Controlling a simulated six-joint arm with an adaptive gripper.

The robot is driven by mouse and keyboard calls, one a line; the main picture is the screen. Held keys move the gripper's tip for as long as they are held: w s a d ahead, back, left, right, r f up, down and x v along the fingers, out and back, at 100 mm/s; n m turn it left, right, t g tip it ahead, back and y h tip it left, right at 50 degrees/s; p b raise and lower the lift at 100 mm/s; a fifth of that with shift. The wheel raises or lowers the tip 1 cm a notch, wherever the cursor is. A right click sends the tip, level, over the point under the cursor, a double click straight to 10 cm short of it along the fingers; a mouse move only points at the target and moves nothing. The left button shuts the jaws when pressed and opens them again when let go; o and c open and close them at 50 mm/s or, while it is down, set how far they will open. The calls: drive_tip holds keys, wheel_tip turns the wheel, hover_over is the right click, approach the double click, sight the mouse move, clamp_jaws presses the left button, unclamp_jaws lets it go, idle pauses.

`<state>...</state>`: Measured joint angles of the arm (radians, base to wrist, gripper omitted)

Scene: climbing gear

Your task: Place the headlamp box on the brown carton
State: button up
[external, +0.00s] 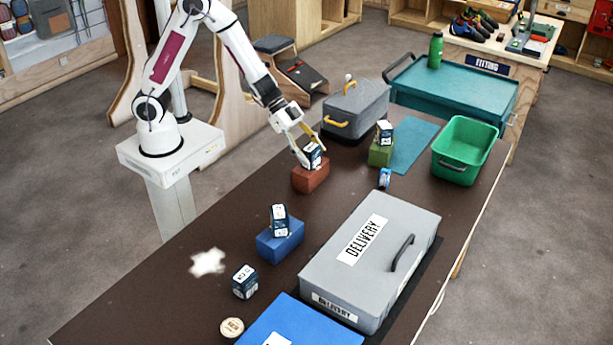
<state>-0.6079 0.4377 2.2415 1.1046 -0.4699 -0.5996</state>
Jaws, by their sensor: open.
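A reddish-brown block (311,179), the only brown carton-like thing in view, sits on the dark table. A small dark-blue and white box (313,156) rests on top of it. My gripper (311,155) is open, with its fingers on either side of this box, partly hiding it; I cannot tell whether they touch it. Similar small boxes stand on the blue block (279,220), on the green block (384,131) and on the bare table at the front (245,281). Their print is too small to tell which is the headlamp box.
A large grey delivery box (410,215) fills the table's right side. A grey case (365,100), a teal mat (412,148) and a green bin (455,172) lie farther back. A blue lid (300,325), round disc (232,327) and white patch (207,262) are near the front.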

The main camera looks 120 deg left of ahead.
drive_tip(key=shift+r, duration=0.15)
drive_tip(key=shift+v, duration=1.1)
drive_tip(key=v, duration=0.9)
drive_tip(key=shift+s+r, duration=0.3)
